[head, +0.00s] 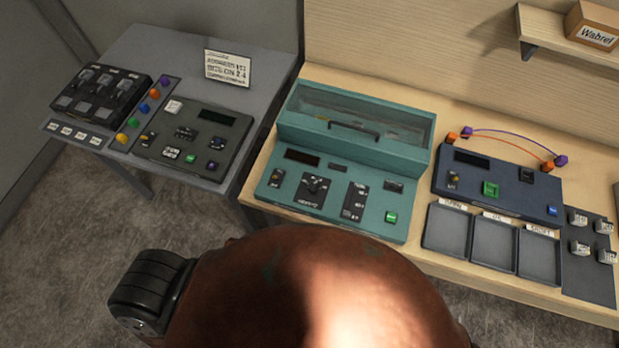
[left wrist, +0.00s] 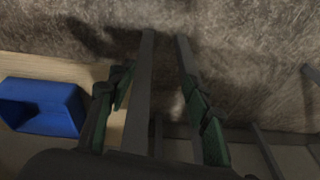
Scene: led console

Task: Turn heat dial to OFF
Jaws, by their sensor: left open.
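A black dial (head: 316,186) with a pale scale sits on the front panel of the teal console (head: 373,228), in the middle of the head view. Its lettering and pointer position are too small to read, so I cannot tell whether it is the heat dial or how it is set. My left gripper (left wrist: 158,82) shows only in the left wrist view. Its two green-padded fingers are apart, with nothing between them but grey bars and floor beyond. It is not touching the dial in any view. My right gripper is in neither view.
A grey console (head: 235,152) stands on the left table, near a black switch box (head: 100,98). A dark blue console (head: 500,197) and empty trays (head: 447,229) lie to the right. A blue object (left wrist: 45,108) shows left of the gripper in the left wrist view.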

